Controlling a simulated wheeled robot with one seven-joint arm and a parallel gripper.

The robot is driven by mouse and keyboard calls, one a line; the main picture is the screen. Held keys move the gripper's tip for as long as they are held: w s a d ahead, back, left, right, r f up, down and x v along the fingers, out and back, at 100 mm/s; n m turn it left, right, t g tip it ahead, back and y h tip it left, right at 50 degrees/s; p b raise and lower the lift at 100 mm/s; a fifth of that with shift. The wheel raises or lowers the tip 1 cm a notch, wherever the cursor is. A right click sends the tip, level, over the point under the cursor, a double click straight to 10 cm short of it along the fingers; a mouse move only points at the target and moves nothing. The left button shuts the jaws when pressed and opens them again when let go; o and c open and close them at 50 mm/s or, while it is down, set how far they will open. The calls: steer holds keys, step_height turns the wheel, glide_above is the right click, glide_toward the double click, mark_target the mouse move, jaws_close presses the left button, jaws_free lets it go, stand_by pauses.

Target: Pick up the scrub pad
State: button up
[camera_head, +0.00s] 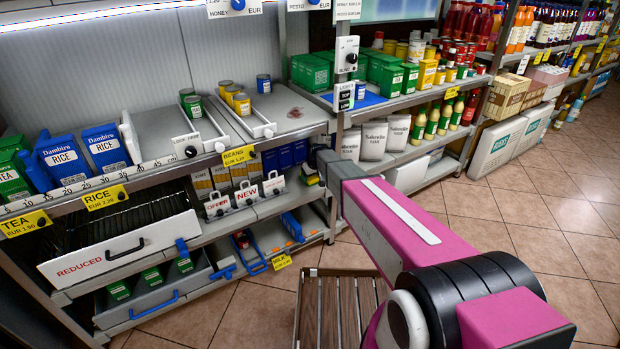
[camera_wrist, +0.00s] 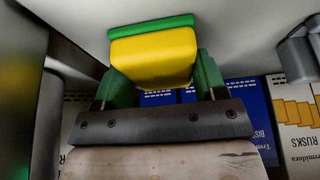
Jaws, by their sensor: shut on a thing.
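The scrub pad (camera_wrist: 153,55) shows in the wrist view as a yellow sponge block with a green layer along its upper edge. My gripper (camera_wrist: 160,75) is shut on it, with one green finger at each side of the yellow block. The pad is close in front of the dark gripper bar. I cannot tell whether it touches a surface.
Blue boxes (camera_wrist: 252,100) and a rusks box (camera_wrist: 295,112) are near the gripper. A grey fitting (camera_wrist: 298,58) is at the right.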

steer(key=shift+r, duration=0.1)
steer(key=shift+s+r, duration=0.2)
steer(key=shift+r, duration=0.35)
step_height(320, 180, up, 6)
steer(key=s+a, duration=0.1)
steer(key=s, duration=1.8)
steer(key=shift+s+a+f, duration=0.15)
steer(key=shift+s+a, duration=0.1)
steer(key=shift+a, duration=0.15)
steer(key=shift+o, duration=0.6)
